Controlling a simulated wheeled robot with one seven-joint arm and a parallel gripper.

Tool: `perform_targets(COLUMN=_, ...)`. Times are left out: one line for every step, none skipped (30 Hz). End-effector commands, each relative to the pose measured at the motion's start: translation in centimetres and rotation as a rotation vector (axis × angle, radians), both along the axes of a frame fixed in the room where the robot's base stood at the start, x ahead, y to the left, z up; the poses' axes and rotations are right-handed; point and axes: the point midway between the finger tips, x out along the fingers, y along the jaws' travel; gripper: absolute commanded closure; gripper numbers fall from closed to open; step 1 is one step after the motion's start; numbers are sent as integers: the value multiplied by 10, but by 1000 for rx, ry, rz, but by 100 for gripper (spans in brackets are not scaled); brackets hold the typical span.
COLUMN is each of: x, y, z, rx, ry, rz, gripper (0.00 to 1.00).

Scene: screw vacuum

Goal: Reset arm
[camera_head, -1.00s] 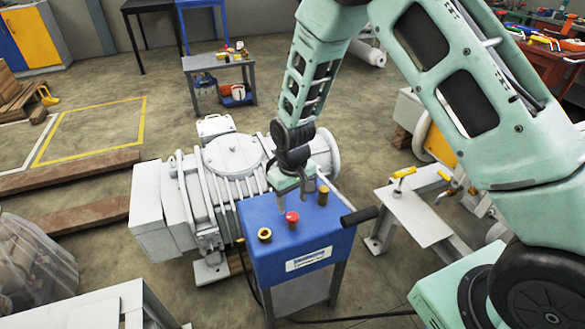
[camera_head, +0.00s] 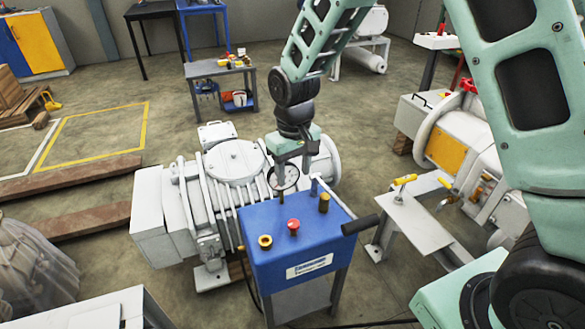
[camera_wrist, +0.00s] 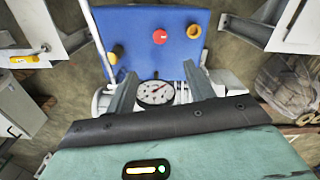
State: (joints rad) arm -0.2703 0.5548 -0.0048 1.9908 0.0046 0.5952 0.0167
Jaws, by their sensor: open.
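My gripper (camera_head: 294,173) is open above the rear edge of the blue cart top (camera_head: 315,235), pointing down. A round white-faced gauge (camera_head: 291,177) shows at that rear edge, partly covered by a finger. In the wrist view, the gauge (camera_wrist: 155,92) lies between the two spread gripper fingers (camera_wrist: 159,70), with gaps on both sides; its lower part is hidden by my wrist.
A large white pump (camera_head: 235,160) stands behind the cart. A black handle (camera_head: 360,224) sticks out at the cart's right. Open floor with a yellow outline (camera_head: 95,135) is at the left.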

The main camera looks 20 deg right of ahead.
Motion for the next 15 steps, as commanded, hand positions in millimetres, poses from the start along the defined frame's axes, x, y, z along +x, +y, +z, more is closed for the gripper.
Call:
perform_targets(x=0, y=0, z=0, rx=0, ry=0, rz=0, gripper=47)
perform_targets(x=0, y=0, z=0, rx=0, ry=0, rz=0, gripper=47)
perform_targets(x=0, y=0, z=0, rx=0, ry=0, rz=0, gripper=47)
perform_targets(x=0, y=0, z=0, rx=0, ry=0, rz=0, gripper=47)
perform_targets(x=0, y=0, z=0, rx=0, ry=0, rz=0, gripper=47)
perform_targets(x=-2, y=2, z=3, rx=2, ry=0, rz=3, gripper=47)
perform_targets(x=-5, y=4, z=6, rx=5, ry=-1, rz=7, gripper=47)
perform_targets(x=-9, y=7, z=11, rx=10, ry=0, rz=14, gripper=47)
perform_targets(x=-16, y=13, z=20, rx=19, ry=0, rz=26, gripper=47)
perform_targets(x=-24, y=19, z=29, rx=27, ry=0, rz=39, gripper=47)
perform_targets(x=-34, y=26, z=39, rx=36, ry=1, rz=55, gripper=47)
perform_targets(x=-51, y=36, z=55, rx=48, ry=2, rz=81, gripper=47)
perform_targets(x=-65, y=43, z=67, rx=57, ry=2, rz=103, gripper=47)
perform_targets(x=-80, y=50, z=79, rx=65, ry=2, rz=127, gripper=47)
perform_targets(x=-102, y=58, z=95, rx=75, ry=3, rz=160, gripper=47)
